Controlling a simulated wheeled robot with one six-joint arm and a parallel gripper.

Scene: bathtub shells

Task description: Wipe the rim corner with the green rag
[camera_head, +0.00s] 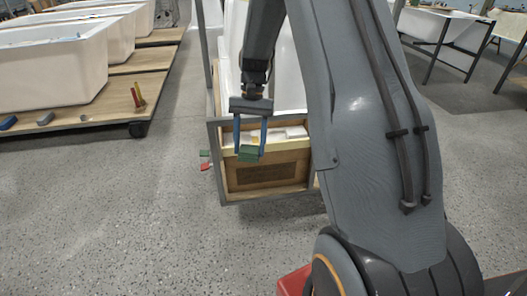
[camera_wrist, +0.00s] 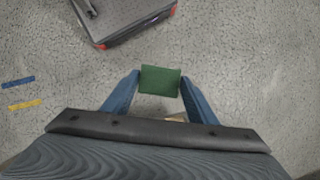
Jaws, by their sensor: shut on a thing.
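The green rag (camera_head: 249,154) is a small block-like piece between the blue fingertips of my gripper (camera_head: 250,148). The wrist view shows the rag (camera_wrist: 160,84) held between both fingers of my gripper (camera_wrist: 160,78), with speckled floor beyond it. A white tub shell (camera_head: 233,38) stands behind my gripper in the head view, partly hidden by my arm. In that view the rag overlaps the upper front of a wooden crate (camera_head: 237,177) at the tub's near end. I cannot tell whether the rag touches anything. The rim corner is not clearly visible.
A grey metal frame (camera_head: 215,160) surrounds the crate. Small green (camera_head: 205,153) and red (camera_head: 206,166) pieces show at its left. White tubs (camera_head: 55,72) sit on a wooden platform (camera_head: 100,113) at left. Blue (camera_wrist: 18,83) and yellow (camera_wrist: 25,104) strips show in the wrist view. Floor at front left is clear.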

